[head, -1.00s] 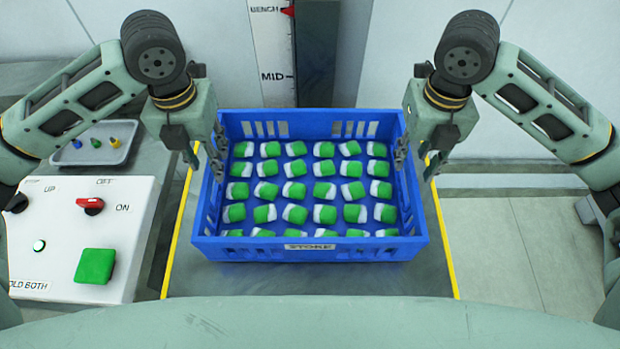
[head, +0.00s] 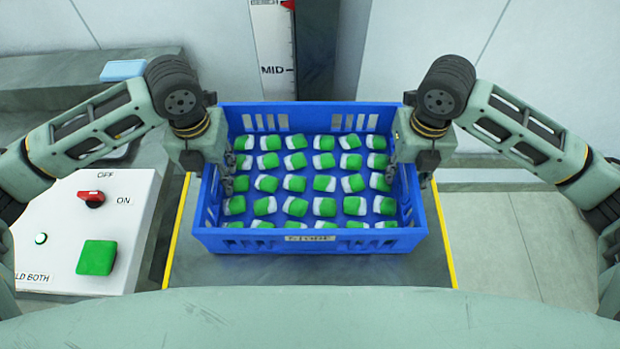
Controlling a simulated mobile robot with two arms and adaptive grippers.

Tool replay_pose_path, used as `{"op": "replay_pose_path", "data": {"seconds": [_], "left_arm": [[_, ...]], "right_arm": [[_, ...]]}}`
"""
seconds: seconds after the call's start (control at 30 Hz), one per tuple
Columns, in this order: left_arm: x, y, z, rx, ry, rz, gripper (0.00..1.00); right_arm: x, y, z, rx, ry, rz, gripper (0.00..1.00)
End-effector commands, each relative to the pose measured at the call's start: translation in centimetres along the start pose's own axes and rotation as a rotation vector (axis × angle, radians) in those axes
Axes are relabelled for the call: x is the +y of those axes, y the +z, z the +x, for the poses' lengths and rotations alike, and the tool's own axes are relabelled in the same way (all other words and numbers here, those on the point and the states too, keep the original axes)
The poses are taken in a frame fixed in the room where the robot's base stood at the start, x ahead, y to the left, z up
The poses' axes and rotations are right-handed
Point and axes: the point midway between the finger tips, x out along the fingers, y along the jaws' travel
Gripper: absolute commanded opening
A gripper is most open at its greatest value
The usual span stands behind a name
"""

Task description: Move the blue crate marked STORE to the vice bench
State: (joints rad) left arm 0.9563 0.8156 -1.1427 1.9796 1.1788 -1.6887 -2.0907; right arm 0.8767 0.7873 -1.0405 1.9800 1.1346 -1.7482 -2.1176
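The blue crate (head: 225,243) stands on a dark platform (head: 310,273) with yellow edges. It is full of rows of green-and-white packets, and a label on its front wall is too blurred to read clearly. My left gripper (head: 228,170) is at the crate's left side wall, with finger parts showing inside the rim. My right gripper (head: 394,168) is at the right side wall in the same way. The outer fingers are hidden, so I cannot tell whether either gripper is closed on the wall. I cannot identify a vice bench in view.
A white control box (head: 85,230) with a red switch (head: 91,198) and a green button (head: 97,257) stands to the left. A post (head: 273,50) with a scale marked MID is behind the crate. A grey surface (head: 40,85) with a light-blue block (head: 123,69) is back left. Pale floor is clear right.

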Motion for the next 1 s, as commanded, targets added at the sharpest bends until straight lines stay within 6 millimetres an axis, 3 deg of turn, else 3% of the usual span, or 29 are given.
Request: {"op": "replay_pose_path", "data": {"seconds": [0.17, 0.53, 1.0], "left_arm": [[-0.01, 0.0, 0.0, 0.0, 0.0, 0.0, 0.31], [-0.01, 0.0, -0.03, 0.0, 0.0, 0.0, 0.0], [-0.01, 0.02, -0.06, 0.0, 0.0, 0.0, 0.0]], "right_arm": [[0.01, -0.01, 0.0, 0.0, 0.0, 0.0, 0.31], [0.02, -0.01, -0.03, 0.001, 0.0, 0.0, 0.0], [0.02, -0.01, -0.06, 0.0, 0.0, 0.0, 0.0]]}}
